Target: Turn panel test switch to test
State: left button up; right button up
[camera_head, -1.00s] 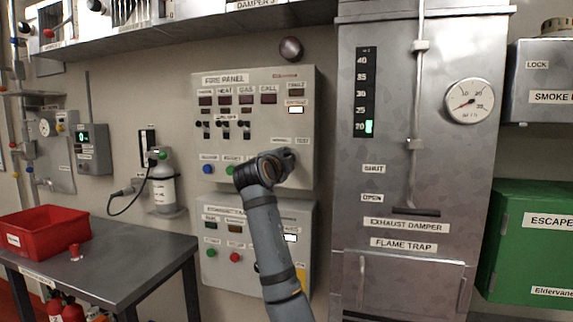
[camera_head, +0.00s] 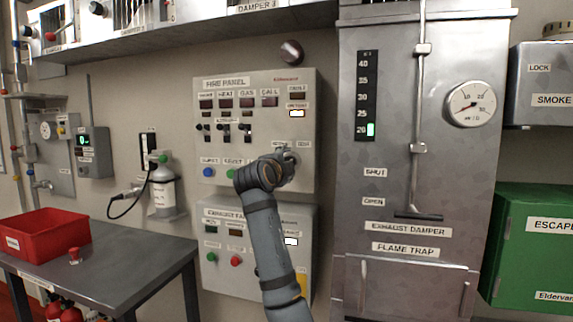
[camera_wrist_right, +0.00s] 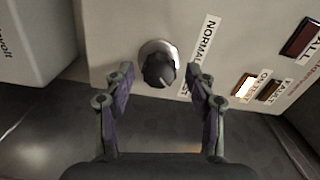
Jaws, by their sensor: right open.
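The fire panel (camera_head: 210,143) is a grey wall box with lamps, small toggles and buttons. Its test switch is a dark round knob (camera_wrist_right: 158,68) on a silver collar, with a pale pointer mark. A NORMAL label (camera_wrist_right: 203,50) lies beside it; a TEST label (camera_head: 303,144) shows in the head view. My right gripper (camera_wrist_right: 159,76) is open, its two fingers on either side of the knob with gaps showing. Whether the fingertips reach past the knob's face is unclear. In the head view my right wrist covers the knob. My left gripper is not in view.
A white lamp (camera_wrist_right: 246,86) is lit on the panel. A second box with buttons (camera_head: 217,276) hangs below. The steel exhaust damper duct (camera_head: 400,180) stands close on the right. A table (camera_head: 135,270) with a red bin (camera_head: 45,236) is at left.

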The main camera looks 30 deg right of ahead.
jog(key=v, duration=1.1)
jog(key=shift+s+a, duration=0.3)
